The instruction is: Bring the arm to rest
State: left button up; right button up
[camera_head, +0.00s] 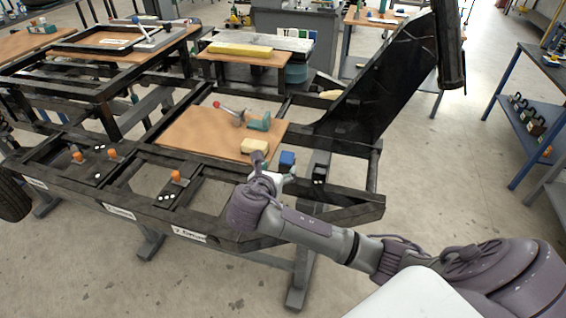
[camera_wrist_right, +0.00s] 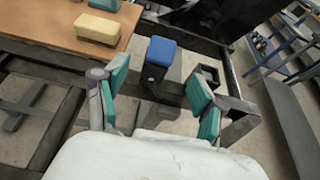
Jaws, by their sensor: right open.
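My right arm (camera_head: 325,238) reaches in from the lower right of the head view, over the black frame. My right gripper (camera_wrist_right: 160,102) is open in the wrist view, with its teal fingertip pads apart and nothing between them. It also shows in the head view (camera_head: 264,168), near the front right of the wooden board. A blue-topped block (camera_wrist_right: 160,52) stands just beyond the fingers, on a dark post. It also shows in the head view (camera_head: 287,159), right beside the gripper. My left gripper is not in view.
The black frame (camera_head: 130,208) has orange-knobbed parts (camera_head: 176,178) along its front. A wooden board (camera_head: 190,135) carries a yellow block (camera_head: 254,146), a teal block (camera_head: 259,121) and a red-tipped tool (camera_head: 228,110). A tall black panel (camera_head: 385,75) rises at the right. Floor (camera_head: 440,180) is clear to the right.

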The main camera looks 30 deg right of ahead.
jog(key=s+a+f+m+g+y, duration=0.1)
jog(key=s+a+f+m+y, duration=0.25)
jog(key=s+f+m, duration=0.2)
jog(key=s+a+f+m+g+y, duration=0.2)
jog(key=s+a+f+m, duration=0.2)
jog(key=s, duration=0.3)
jog(key=s+a+f+m+g+y, duration=0.1)
jog(key=s+m+y, duration=0.1)
jog(key=s+m, duration=0.55)
jog(key=s+a+f+m+g+y, duration=0.1)
jog(key=s+a+m+y, duration=0.15)
jog(key=s+m, duration=0.55)
notch_tip(320, 180, down, 25)
jog(key=s+n+g, duration=0.1)
jog(key=s+g, duration=0.1)
jog(key=s+d+f, duration=0.2)
jog(key=s+f, duration=0.6)
jog(key=s+d+f, duration=0.1)
jog(key=s+f, duration=0.8)
jog(key=shift+d+g, duration=0.35)
jog(key=shift+g, duration=0.05)
jog(key=shift+f, duration=0.1)
